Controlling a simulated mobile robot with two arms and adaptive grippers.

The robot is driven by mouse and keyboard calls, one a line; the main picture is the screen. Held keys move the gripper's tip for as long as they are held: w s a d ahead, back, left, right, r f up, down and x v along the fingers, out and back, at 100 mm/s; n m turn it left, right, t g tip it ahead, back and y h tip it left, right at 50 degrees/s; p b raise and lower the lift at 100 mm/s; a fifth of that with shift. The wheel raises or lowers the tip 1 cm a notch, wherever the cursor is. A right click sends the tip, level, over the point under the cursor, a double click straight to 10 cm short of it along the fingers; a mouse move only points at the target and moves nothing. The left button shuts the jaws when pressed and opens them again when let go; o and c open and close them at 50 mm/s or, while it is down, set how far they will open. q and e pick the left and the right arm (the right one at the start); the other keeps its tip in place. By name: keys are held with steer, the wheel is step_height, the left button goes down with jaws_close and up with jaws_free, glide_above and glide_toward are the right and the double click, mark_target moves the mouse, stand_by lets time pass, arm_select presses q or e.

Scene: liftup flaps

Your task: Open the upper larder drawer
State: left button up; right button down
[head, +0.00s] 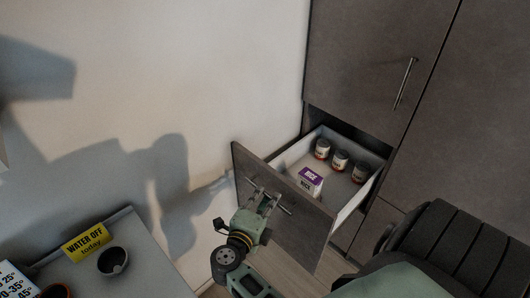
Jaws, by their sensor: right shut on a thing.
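The upper larder drawer stands out from the tall dark cabinet, its dark front (300,228) well clear of the cabinet face and its white inside showing. In the drawer are a white and purple box (310,180) marked rice and several cans (340,160) near the back. My right gripper (262,197) is shut on the bar handle (281,203) on the outer face of the drawer front. My left gripper is not in view.
A tall cabinet door (370,60) with a vertical bar handle (405,83) is above the drawer. A grey counter (130,240) at lower left holds a yellow sign (86,243), a dark bowl (112,262) and a printed card (15,280). A pale wall is left of the drawer.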

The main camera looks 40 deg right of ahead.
steer(key=shift+s+f, duration=0.1)
stand_by(0.3)
steer(key=c, duration=1.8)
jaws_free()
steer(key=shift+c, duration=0.2)
